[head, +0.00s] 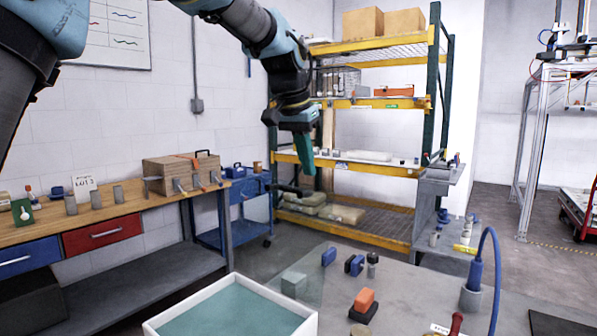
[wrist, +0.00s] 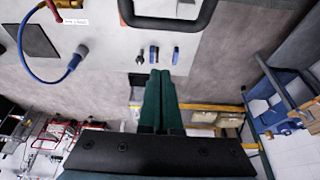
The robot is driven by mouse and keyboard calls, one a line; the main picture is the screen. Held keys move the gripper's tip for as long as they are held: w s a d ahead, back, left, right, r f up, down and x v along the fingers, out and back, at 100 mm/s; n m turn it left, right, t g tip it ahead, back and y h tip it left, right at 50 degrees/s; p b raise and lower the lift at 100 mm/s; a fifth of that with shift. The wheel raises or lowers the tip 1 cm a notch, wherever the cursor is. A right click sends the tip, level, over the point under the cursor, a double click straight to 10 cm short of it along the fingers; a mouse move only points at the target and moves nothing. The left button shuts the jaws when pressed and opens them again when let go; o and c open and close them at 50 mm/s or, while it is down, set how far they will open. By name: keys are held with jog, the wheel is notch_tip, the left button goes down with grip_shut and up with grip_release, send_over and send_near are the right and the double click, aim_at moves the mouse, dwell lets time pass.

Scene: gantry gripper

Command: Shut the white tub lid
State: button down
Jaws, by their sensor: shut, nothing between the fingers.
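A white tub (head: 170,318) with a teal inside stands at the bottom of the head view, cut off by the frame edge. A faint clear panel (head: 308,268), which looks like its raised lid, stands tilted up at the tub's far edge. A dark curved handle-like bar (wrist: 165,22) shows at the top of the wrist view; I cannot tell whether it belongs to the lid. My gripper (head: 308,170) has its green fingers shut and empty, high above and beyond the tub. The fingers also show together in the wrist view (wrist: 160,73).
A yellow shelf rack (head: 375,165) stands behind. A wooden workbench (head: 130,208) is at left.

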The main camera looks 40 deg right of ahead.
jog(key=shift+s+a+f+p, duration=0.2)
jog(key=shift+a+f+p, duration=0.35)
jog(key=shift+a, duration=0.25)
jog(key=shift+s+a+f+p, duration=0.2)
jog(key=shift+a+f+p, duration=0.2)
jog(key=shift+a+f, duration=0.3)
jog(key=shift+a, duration=0.1)
